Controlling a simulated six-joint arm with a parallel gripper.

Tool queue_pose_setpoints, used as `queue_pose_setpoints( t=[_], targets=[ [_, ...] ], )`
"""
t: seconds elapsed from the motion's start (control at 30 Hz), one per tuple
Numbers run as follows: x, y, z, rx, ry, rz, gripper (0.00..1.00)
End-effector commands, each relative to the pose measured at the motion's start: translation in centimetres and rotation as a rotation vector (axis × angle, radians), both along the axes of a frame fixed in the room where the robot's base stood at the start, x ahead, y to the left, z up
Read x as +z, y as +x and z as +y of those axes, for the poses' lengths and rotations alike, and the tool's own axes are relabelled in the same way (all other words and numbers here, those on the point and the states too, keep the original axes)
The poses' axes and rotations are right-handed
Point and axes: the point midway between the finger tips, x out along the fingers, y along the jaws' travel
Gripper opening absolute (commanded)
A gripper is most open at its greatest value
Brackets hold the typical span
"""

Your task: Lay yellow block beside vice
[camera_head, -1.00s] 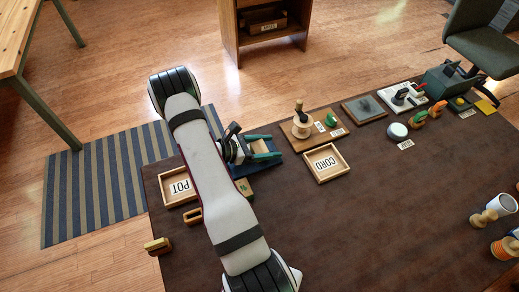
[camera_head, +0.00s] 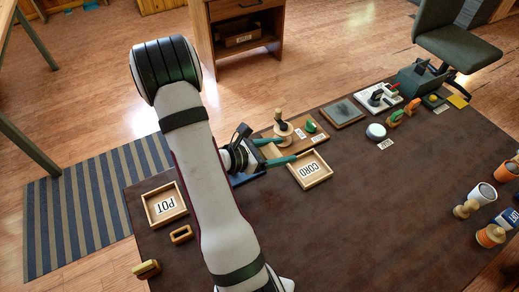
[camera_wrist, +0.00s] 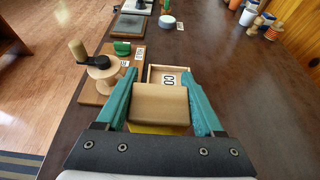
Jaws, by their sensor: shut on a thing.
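My gripper (camera_head: 276,151) is shut on the yellow block (camera_wrist: 160,104), which has a tan wooden face and a yellow strip along its lower side in the wrist view. The block sits between the two teal fingers, above the bench.
The CORD tray (camera_head: 324,181) and a board with a wooden spool (camera_head: 283,128) lie close to my gripper. A grey pad (camera_head: 344,112), a switch board (camera_head: 380,95) and a round white-topped thing (camera_head: 376,131) stand farther right. The bench's middle (camera_head: 370,220) is clear.

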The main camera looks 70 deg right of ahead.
Motion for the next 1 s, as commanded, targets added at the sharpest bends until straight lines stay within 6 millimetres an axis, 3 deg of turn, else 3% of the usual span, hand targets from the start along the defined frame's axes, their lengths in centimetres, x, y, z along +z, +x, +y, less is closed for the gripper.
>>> queue_pose_setpoints(
  t=[0.1,0.37,0.47,0.7,0.83,1.0],
  targets=[
    [1.1,-1.8,0.4,-0.002,-0.001,-0.001,0.15],
    [1.6,-3.7,1.1,-0.055,-0.002,-0.001,0.15],
    [1.4,-6.0,2.5,-0.193,-0.005,-0.001,0.15],
    [0.8,-11.5,8.8,-0.647,-0.004,-0.001,0.15],
    [0.7,-12.3,10.8,-0.776,0.0,0.0,0.15],
    [0.1,-11.6,10.6,-0.788,0.001,0.0,0.15]
  ],
)
